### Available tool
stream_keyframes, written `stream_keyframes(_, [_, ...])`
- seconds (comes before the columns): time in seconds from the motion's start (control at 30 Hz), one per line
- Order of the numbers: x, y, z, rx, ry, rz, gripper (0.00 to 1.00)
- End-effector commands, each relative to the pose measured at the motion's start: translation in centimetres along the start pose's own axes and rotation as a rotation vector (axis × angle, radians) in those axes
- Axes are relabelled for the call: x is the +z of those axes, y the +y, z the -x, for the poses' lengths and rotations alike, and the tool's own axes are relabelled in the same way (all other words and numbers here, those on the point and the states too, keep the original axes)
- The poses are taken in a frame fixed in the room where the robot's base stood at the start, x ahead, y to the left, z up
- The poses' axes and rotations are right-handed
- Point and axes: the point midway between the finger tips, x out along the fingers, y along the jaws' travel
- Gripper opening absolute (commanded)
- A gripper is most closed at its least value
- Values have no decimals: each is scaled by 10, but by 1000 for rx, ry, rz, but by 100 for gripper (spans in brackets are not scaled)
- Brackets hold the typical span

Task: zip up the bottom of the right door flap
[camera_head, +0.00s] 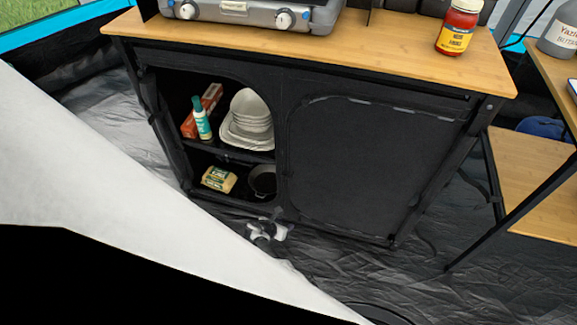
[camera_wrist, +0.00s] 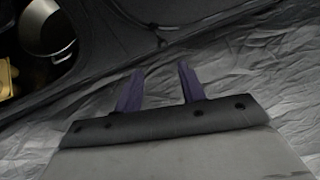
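The right door flap (camera_head: 370,160) is a dark panel covering the right half of the black cabinet front. A lighter dashed line runs along its top edge. Its bottom edge is dark, and I cannot tell how its zip stands there. My gripper (camera_head: 268,230) is low in front of the cabinet, near the flap's lower left corner. In the wrist view my gripper (camera_wrist: 159,82) shows two purple fingers standing apart with nothing between them, so it is open. The zip pull is not clearly visible in either view.
The left compartment is open, with bowls (camera_head: 250,112), a bottle (camera_head: 202,120), a packet (camera_head: 219,179) and a pot (camera_head: 262,181). A stove (camera_head: 250,12) and jar (camera_head: 458,28) stand on top. A side table (camera_head: 532,170) stands right. Crumpled groundsheet (camera_head: 350,262) lies in front.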

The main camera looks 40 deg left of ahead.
Motion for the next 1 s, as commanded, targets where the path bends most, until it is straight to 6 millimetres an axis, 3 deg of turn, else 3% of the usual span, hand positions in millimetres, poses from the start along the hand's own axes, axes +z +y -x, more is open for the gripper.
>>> stream_keyframes(0.1, [3, -1, 21, 1, 0, 4, 40])
stream_keyframes(0.3, [1, 0, 36, 1, -1, 2, 40])
stream_keyframes(1.0, [0, 1, 38, 3, -1, -2, 40])
